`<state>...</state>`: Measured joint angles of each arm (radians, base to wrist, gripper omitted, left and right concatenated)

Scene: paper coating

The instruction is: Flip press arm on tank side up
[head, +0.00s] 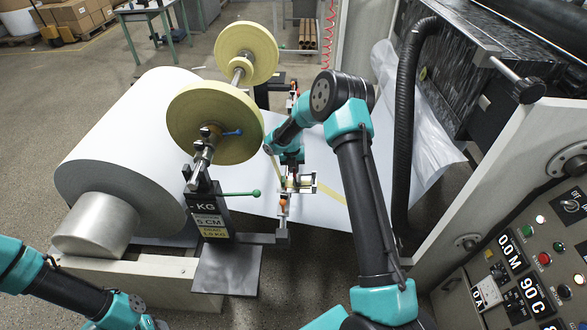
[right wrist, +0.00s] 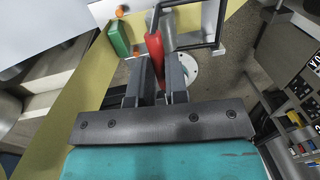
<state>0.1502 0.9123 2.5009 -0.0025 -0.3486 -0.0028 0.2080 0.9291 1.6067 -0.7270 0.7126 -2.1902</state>
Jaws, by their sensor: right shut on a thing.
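My right gripper (head: 290,176) reaches down over the small tape-and-roller fixture beside the paper web. In the right wrist view its two grey fingers (right wrist: 158,75) are shut on a red handle (right wrist: 154,46). The handle joins a grey metal bar frame (right wrist: 217,30), which appears to be the press arm. In the head view the handle is hidden by the gripper and arm. The tank cannot be made out clearly. Only part of my left arm shows at the lower left of the head view; its fingertips are out of frame.
A large white paper roll (head: 125,130) lies on the left. Two yellow tape reels (head: 215,122) stand beside it. A lever with a green knob (head: 255,193) sticks out near the fixture. A black hose (head: 408,120) and a control panel (head: 530,260) are on the right.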

